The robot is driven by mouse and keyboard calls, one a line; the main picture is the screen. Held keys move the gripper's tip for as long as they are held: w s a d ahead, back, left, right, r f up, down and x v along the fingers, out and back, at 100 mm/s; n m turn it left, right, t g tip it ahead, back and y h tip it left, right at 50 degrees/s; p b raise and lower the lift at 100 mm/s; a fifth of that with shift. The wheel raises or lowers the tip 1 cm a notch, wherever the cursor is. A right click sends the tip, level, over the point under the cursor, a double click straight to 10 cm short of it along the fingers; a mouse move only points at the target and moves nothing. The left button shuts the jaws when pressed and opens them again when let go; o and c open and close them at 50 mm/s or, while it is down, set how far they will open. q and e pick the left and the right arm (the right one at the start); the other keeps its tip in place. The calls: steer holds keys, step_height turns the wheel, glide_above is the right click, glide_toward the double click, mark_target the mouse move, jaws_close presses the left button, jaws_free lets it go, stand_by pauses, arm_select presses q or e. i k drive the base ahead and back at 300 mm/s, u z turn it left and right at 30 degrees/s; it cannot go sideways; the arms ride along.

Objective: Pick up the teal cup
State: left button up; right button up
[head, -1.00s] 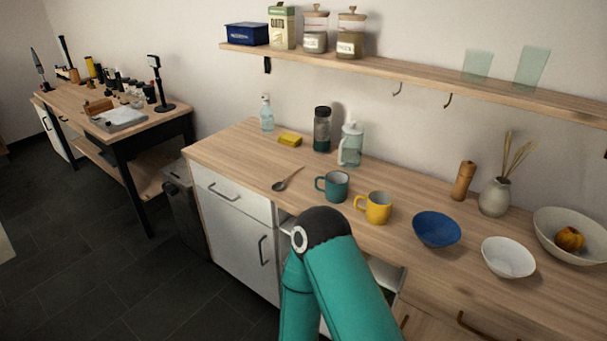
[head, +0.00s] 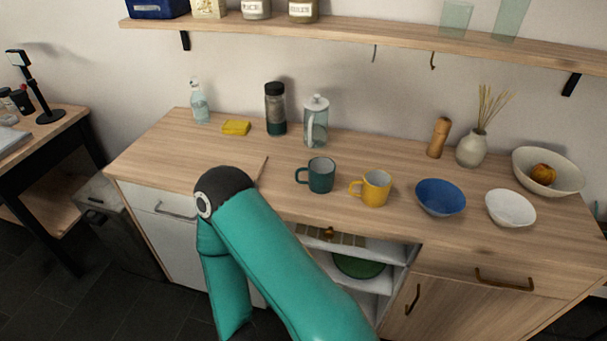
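The teal cup (head: 321,175) stands upright on the wooden counter in the head view, its handle pointing left. A yellow mug (head: 375,188) stands just to its right, close beside it. One of my teal arms, with a dark elbow joint, rises in front of the counter, left of and below the cup. It hides part of the counter edge and most of a spoon. Neither gripper shows in the view, and nothing is touching the cup.
A blue bowl (head: 440,198) and a white bowl (head: 510,208) stand right of the mugs. A glass pitcher (head: 316,124), a dark-lidded bottle (head: 275,110) and a yellow sponge (head: 236,128) are behind. A wall shelf (head: 380,34) runs above. Open shelves lie below the counter.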

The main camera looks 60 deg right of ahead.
mark_target(321, 169)
steer(key=u, duration=0.5)
steer(key=i, duration=0.2)
steer(key=z, duration=2.85)
steer(key=k, duration=0.6)
steer(key=z, duration=0.25)
steer(key=i, duration=0.6)
steer(key=u, duration=0.2)
steer(key=k, duration=0.5)
steer(key=z, duration=0.15)
steer(key=i, duration=0.2)
steer(key=z, duration=0.05)
